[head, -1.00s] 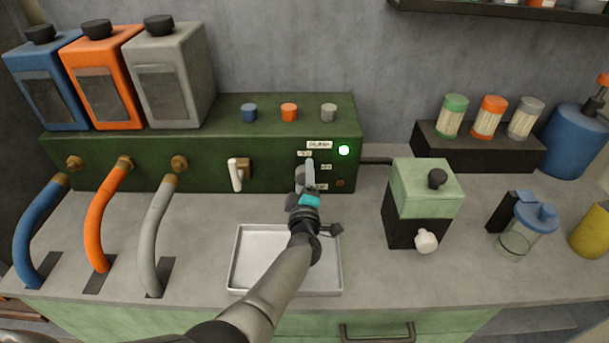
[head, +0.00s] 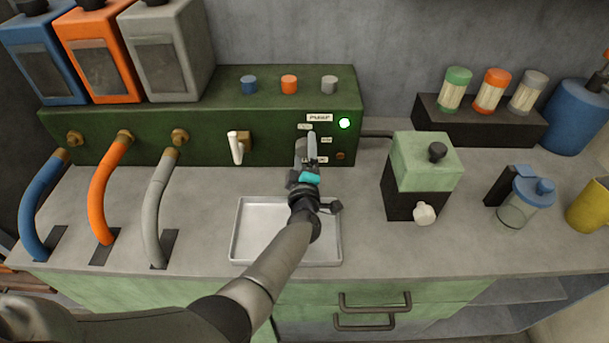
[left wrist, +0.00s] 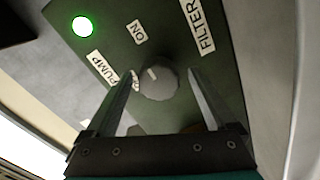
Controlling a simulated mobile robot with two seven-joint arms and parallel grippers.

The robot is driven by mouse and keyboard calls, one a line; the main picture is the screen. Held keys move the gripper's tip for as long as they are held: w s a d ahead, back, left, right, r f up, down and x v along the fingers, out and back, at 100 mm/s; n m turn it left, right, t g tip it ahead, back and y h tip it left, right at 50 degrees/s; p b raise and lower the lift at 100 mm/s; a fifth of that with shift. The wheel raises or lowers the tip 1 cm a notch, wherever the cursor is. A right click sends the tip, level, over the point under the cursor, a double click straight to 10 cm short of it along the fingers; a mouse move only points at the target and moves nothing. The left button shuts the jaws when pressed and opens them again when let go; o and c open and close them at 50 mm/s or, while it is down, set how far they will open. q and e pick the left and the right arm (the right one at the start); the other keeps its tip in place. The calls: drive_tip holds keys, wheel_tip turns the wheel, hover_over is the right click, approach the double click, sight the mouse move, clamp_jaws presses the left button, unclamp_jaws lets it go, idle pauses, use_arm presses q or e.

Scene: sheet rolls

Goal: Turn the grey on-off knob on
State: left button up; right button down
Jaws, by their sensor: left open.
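The grey on-off knob (left wrist: 157,84) is round, with a white pointer mark, and sits on the dark green panel of the pump box (head: 270,152). In the left wrist view its mark points towards the top and slightly left, near the "ON" label (left wrist: 137,32). My left gripper (left wrist: 159,76) is open, with one finger on each side of the knob. I cannot tell whether either finger touches it. In the head view my left gripper (head: 309,152) is at the panel's right part and hides the knob. My right gripper is out of view.
A green light (head: 344,124) glows on the panel. A white lever (head: 236,147) sticks out left of my gripper. A metal tray (head: 252,232) lies under my arm. A green-and-black box (head: 424,170) stands to the right, with bare counter between.

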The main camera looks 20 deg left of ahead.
use_arm(q)
drive_tip(key=p+v, duration=0.5)
drive_tip(key=v, duration=0.9)
drive_tip(key=shift+r+p, duration=0.1)
drive_tip(key=shift+p, duration=0.2)
